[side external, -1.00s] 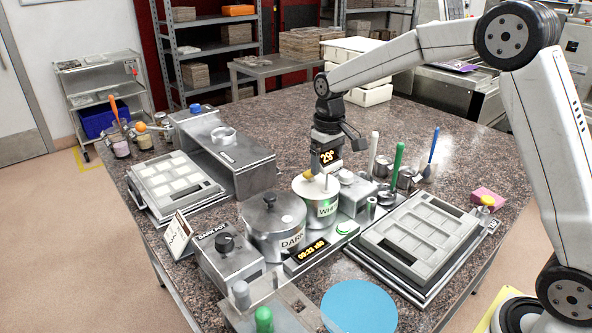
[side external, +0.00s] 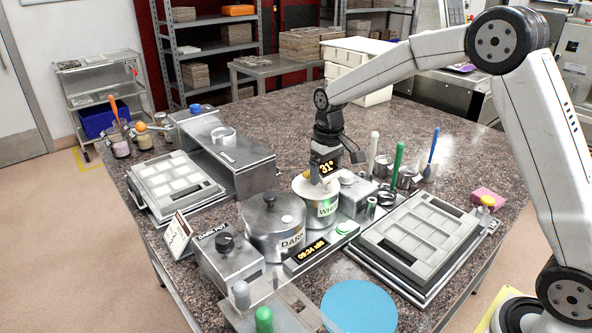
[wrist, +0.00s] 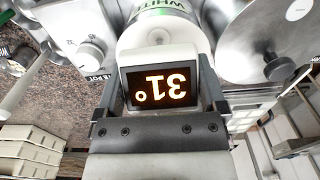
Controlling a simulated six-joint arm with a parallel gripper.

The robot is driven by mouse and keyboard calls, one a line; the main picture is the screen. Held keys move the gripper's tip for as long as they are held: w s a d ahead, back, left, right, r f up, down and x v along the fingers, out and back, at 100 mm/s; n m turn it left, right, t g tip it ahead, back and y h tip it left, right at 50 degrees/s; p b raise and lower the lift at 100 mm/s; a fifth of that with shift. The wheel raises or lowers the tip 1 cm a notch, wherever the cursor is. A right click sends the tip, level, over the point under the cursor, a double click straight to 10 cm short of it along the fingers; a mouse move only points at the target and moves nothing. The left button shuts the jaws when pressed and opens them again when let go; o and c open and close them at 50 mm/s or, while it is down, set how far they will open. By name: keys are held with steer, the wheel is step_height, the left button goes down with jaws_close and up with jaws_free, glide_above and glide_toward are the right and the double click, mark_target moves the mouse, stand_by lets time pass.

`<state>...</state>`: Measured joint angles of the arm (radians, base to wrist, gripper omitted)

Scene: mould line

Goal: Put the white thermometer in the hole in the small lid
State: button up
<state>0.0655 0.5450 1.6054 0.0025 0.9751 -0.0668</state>
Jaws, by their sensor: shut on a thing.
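The white thermometer's head, a dark display reading 31°, shows in the side view (side external: 326,167) and upside down in the wrist view (wrist: 160,87). My gripper (side external: 325,156) is shut on this head, with a finger on either side in the wrist view (wrist: 160,98).
The pot labelled DARK (side external: 272,228), with a knobbed lid, stands close to the left. Metal cups (side external: 383,194) and upright white, green and blue handles stand to the right. A grey mould tray (side external: 422,236) lies at the front right.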

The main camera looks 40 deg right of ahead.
steer(key=shift+f, duration=0.25)
steer(key=shift+f, duration=0.4)
steer(key=shift+f, duration=0.45)
steer(key=o, duration=1.1)
steer(key=shift+r, duration=0.2)
steer(key=shift+r, duration=3.35)
